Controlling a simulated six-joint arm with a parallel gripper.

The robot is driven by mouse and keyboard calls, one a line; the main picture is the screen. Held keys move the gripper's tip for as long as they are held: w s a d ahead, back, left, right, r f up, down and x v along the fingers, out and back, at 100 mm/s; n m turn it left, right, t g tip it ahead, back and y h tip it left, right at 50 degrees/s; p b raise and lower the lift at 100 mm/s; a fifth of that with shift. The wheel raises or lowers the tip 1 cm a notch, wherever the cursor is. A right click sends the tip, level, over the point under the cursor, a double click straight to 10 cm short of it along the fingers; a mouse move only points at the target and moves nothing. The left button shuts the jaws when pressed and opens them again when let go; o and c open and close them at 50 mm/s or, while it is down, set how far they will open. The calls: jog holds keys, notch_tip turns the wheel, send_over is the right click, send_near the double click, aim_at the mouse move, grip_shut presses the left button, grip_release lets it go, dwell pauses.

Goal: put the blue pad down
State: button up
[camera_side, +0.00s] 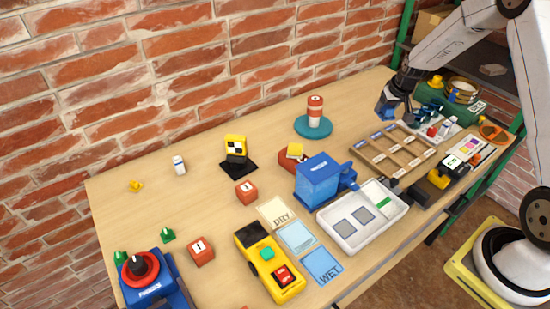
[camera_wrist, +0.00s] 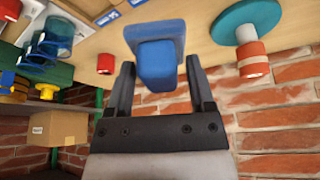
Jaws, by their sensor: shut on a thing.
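The blue pad (camera_wrist: 152,34) has a flat plate and a blocky blue grip. In the wrist view my gripper (camera_wrist: 160,68) has a dark finger on either side of the blue grip and is shut on it. In the side view my gripper (camera_side: 397,94) holds the blue pad (camera_side: 386,109) above the far part of the table, behind the wooden compartment tray (camera_side: 377,160). The pad looks raised off the tabletop, though its exact height is hard to tell.
The teal disc (camera_side: 301,127) with a red and white cylinder (camera_side: 315,108) stands left of the gripper. A white tray (camera_side: 333,239), a blue box (camera_side: 315,180) and a green case (camera_side: 431,97) are also there. Bare tabletop (camera_side: 350,110) lies between disc and gripper. A brick wall runs behind.

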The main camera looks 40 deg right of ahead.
jog(key=shift+w+d+f, duration=0.9)
jog(key=shift+w+f, duration=0.6)
jog(key=shift+w, duration=0.45)
jog(key=shift+w+d+f, duration=0.85)
jog(key=shift+w+f, duration=0.6)
jog(key=shift+w, duration=0.45)
jog(key=shift+w+d+f, duration=0.9)
jog(key=shift+w+f, duration=0.6)
jog(key=shift+w, duration=0.45)
jog(key=shift+f, duration=0.1)
jog(key=shift+w+d+f, duration=0.1)
jog(key=shift+w+f, duration=0.15)
jog(key=shift+f, duration=1.55)
jog(key=shift+f, duration=0.15)
jog(key=o, duration=1.2)
